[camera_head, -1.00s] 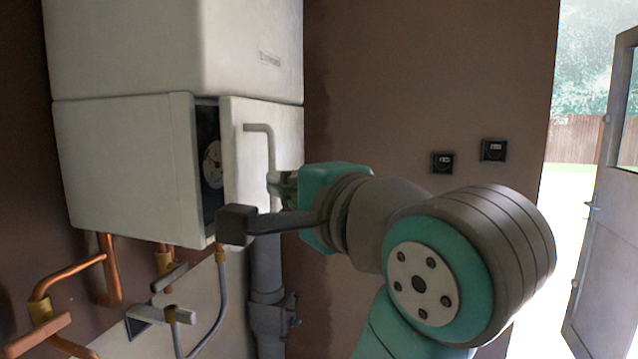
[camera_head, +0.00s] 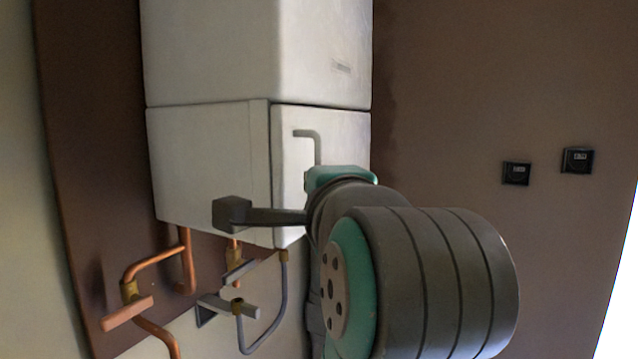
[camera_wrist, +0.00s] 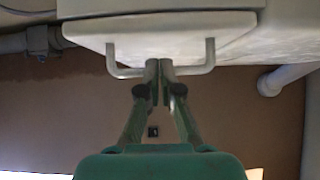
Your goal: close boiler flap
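The boiler (camera_head: 255,50) is a white box on the brown wall. Its flap (camera_head: 287,165) is the lower right panel, with a pale bent handle (camera_head: 308,133). In the head view the flap's edge meets the panel beside it, with only a thin seam and no dark opening showing. In the wrist view the flap (camera_wrist: 170,32) is at the top and the handle (camera_wrist: 125,72) is a U-shaped bar. My gripper (camera_wrist: 160,68) has its fingers together at the middle of the bar. I cannot tell whether they touch it. My arm hides the fingertips in the head view.
Copper pipes (camera_head: 158,255) and a grey hose (camera_head: 268,325) run below the boiler, left of my arm. Two black wall sockets (camera_head: 516,173) are on the brown wall to the right. That wall is otherwise bare.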

